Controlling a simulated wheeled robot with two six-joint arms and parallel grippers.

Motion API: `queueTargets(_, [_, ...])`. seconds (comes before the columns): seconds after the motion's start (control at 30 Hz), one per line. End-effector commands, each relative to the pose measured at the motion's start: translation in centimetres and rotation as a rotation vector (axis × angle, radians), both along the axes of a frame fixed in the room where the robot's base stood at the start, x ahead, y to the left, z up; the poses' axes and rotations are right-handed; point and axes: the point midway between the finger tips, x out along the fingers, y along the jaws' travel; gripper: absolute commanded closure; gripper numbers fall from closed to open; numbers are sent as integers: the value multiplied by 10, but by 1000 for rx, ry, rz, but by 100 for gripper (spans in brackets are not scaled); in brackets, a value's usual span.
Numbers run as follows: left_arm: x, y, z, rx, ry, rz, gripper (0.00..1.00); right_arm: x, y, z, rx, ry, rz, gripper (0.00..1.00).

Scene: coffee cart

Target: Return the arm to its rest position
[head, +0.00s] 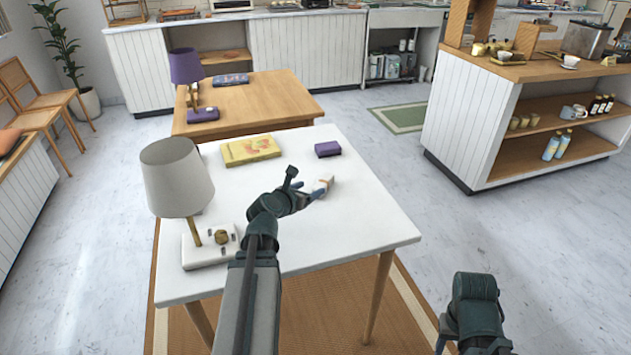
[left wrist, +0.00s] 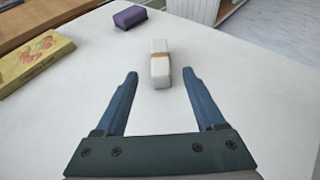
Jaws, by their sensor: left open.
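My left gripper (head: 318,188) is above the white table (head: 340,230), reaching in from the front. In the left wrist view its two blue fingers (left wrist: 160,98) are spread wide with nothing between them. A small white block with a tan band (left wrist: 160,65) lies on the table just beyond the fingertips, apart from them. In the head view the white block (head: 328,180) shows close beside the fingers. My right arm shows at the lower right of the head view, low beside the table; its fingers are not visible.
On the white table are a grey-shaded lamp (head: 177,180), a yellow box (head: 250,150) and a purple block (head: 328,149). A wooden table (head: 265,100) with a purple lamp (head: 187,68) adjoins behind. A shelved counter (head: 470,130) stands right. The table's front right is clear.

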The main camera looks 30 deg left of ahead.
Motion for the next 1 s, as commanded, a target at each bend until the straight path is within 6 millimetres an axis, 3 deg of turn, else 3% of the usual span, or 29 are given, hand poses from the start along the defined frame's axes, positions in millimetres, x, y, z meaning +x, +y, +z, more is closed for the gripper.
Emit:
queueTargets(0.2, [-15,-1,6,0,0,1,29,0,0,6,0,0,0,50])
queueTargets(0.8, [-15,-4,7,9,5,-11,29,0,0,8,0,0,0,50])
queueTargets(0.9, [-9,-28,11,90,43,-100,29,0,0,19,0,0,0,50])
queueTargets(0.97, [-5,-56,14,195,89,-215,29,0,0,31,0,0,0,50])
queueTargets(1.0, [-3,-81,15,286,125,-319,29,0,0,41,0,0,0,50])
